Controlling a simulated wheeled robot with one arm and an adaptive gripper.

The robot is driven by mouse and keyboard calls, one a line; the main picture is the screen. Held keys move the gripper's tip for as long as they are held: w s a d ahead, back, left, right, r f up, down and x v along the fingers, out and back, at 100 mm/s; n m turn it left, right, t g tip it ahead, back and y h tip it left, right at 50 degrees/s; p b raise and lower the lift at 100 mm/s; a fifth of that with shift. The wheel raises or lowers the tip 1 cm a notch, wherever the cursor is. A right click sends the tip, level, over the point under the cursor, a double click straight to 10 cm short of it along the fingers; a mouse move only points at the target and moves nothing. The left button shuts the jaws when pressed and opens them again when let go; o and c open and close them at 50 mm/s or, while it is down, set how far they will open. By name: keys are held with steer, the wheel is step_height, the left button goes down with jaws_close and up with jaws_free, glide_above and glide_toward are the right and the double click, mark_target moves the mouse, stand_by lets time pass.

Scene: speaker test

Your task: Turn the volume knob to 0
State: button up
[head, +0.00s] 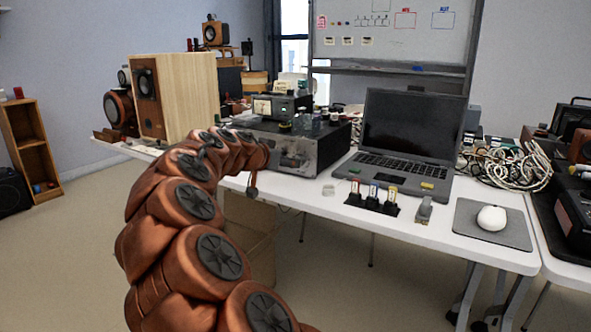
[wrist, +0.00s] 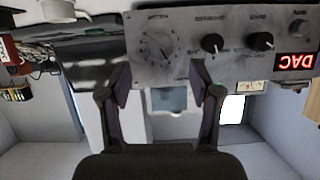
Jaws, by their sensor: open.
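A grey audio unit (head: 325,150) with a metal front panel stands on the white table in the head view. In the wrist view its front panel (wrist: 185,70) appears upside down. A large silver round knob (wrist: 157,42) with a ring of marks is at the panel's left, and two black knobs (wrist: 212,43) (wrist: 260,41) are to its right. The labels are too small to read, so I cannot tell which is the volume knob. My gripper (wrist: 162,80) is open and empty, its fingertips either side of the large knob, below it in the picture. Contact is unclear.
A red "DAC" display (wrist: 296,60) is on the panel. A laptop (head: 405,135) stands right of the unit, with a mouse (head: 491,218) and small coloured connectors (head: 373,192) nearby. A wooden speaker (head: 175,95) stands to the left. My arm hides part of the unit.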

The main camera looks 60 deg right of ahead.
steer(key=b+x, duration=0.1)
steer(key=x, duration=0.4)
steer(key=shift+d+f, duration=0.2)
steer(key=shift+d, duration=0.1)
steer(key=shift+d+f, duration=0.15)
steer(key=shift+d, duration=0.45)
steer(key=c, duration=1.1)
